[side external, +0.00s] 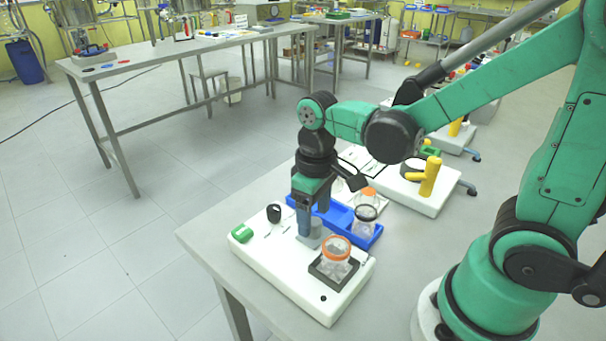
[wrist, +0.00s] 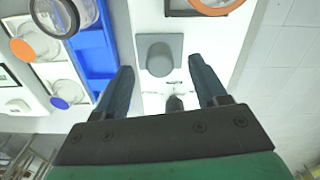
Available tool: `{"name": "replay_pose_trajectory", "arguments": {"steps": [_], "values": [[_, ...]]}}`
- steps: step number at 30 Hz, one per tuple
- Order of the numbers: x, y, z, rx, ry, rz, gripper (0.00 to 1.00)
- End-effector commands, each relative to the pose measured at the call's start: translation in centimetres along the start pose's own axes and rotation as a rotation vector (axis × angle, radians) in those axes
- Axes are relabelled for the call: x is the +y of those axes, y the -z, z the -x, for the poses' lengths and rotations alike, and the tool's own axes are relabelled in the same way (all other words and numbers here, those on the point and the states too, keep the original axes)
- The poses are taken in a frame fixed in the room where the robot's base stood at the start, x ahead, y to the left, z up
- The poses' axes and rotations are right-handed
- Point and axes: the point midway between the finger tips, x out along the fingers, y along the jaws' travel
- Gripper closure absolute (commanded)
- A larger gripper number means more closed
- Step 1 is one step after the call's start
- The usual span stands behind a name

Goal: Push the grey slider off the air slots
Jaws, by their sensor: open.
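The grey slider (side external: 311,240) sits on the white base (side external: 285,279), just below my gripper (side external: 314,222). In the wrist view it is a flat grey plate with a rounded raised block (wrist: 159,60). My gripper (wrist: 161,65) is open, pointing down, with one finger on each side of the slider in that view. I cannot tell whether a finger touches it. Thin dark marks (wrist: 173,82) on the white base, which may be air slots, show beside the slider, toward my palm. Whether other slots lie under it is hidden.
An orange-rimmed glass jar (side external: 336,249) stands in a dark square frame on the base. A black knob (side external: 273,213) and green part (side external: 242,233) sit at the other end. A blue tray (side external: 368,236) with glassware lies behind. The table's left edge is close.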

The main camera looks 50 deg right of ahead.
Motion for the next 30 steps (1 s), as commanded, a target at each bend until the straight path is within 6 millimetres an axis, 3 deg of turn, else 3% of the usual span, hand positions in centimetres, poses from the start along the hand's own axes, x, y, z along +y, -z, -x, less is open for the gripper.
{"name": "replay_pose_trajectory", "arguments": {"steps": [6,14,17,21,30], "values": [[0.00,-0.03,-1.17,0.001,0.000,0.000,0.35],[0.00,-0.06,-1.27,0.001,0.000,0.000,0.35],[0.00,-0.06,-1.26,0.001,0.000,0.000,0.57],[0.00,-0.06,-1.26,0.001,0.000,0.000,0.97],[0.00,-0.06,-1.25,0.001,0.000,-0.001,1.00]]}}
